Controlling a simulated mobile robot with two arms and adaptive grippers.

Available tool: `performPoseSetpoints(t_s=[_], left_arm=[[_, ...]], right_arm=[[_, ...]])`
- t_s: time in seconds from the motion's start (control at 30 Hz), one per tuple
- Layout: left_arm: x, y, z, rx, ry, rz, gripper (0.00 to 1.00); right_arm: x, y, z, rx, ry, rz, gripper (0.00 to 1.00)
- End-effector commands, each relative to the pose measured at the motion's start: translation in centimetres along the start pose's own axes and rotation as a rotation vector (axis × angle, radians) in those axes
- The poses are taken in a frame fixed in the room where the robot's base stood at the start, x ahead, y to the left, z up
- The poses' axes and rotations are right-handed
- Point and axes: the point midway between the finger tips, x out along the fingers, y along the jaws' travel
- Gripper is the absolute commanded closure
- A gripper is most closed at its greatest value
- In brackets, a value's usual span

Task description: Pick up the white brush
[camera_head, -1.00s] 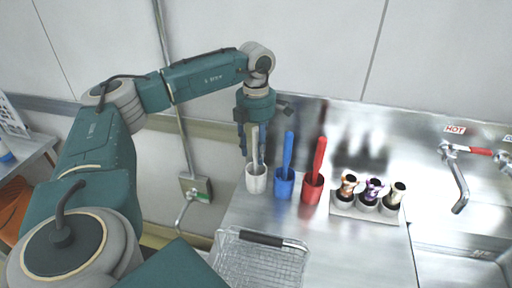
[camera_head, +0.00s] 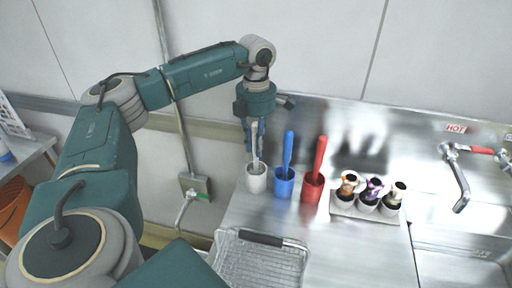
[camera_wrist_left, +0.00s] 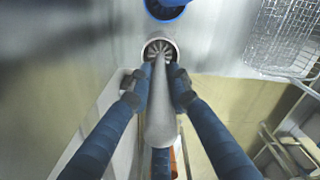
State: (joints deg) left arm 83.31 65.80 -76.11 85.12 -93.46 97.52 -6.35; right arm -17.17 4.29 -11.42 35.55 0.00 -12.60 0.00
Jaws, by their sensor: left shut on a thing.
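The white brush (camera_head: 254,142) stands upright with its lower end in a white cup (camera_head: 256,181) at the left end of the steel counter. My left gripper (camera_head: 255,150) is shut on the brush handle, above the cup. In the left wrist view the brush (camera_wrist_left: 160,115) runs between the fingers of my gripper (camera_wrist_left: 160,88) down into the white cup (camera_wrist_left: 160,44); the brush head is hidden inside the cup. My right gripper is not in view.
A blue cup (camera_head: 283,187) with a blue brush and a red cup (camera_head: 312,190) with a red brush stand just right of it. Farther right is a holder (camera_head: 368,213) with several small containers. A wire basket (camera_head: 258,264) is in front; a faucet (camera_head: 456,180) is at the right.

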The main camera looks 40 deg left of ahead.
Motion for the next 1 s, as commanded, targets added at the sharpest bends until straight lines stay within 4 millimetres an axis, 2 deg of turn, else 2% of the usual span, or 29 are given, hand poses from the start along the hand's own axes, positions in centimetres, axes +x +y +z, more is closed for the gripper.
performPoseSetpoints(t_s=[0.27,0.5,0.6,0.7,1.0], left_arm=[[-4.8,0.0,0.1,0.001,-0.006,0.000,1.00],[-10.4,-0.1,0.1,0.002,-0.006,0.000,1.00],[-13.3,0.0,0.1,0.001,-0.005,0.003,1.00],[-15.2,0.0,0.1,0.001,-0.004,0.002,1.00],[-18.3,0.0,0.0,0.001,-0.001,0.000,1.00]], right_arm=[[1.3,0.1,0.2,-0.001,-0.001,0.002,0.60],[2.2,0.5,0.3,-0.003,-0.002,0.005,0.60],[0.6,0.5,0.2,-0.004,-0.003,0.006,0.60],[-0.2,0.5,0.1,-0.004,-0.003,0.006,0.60],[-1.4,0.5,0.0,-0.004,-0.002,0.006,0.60]])
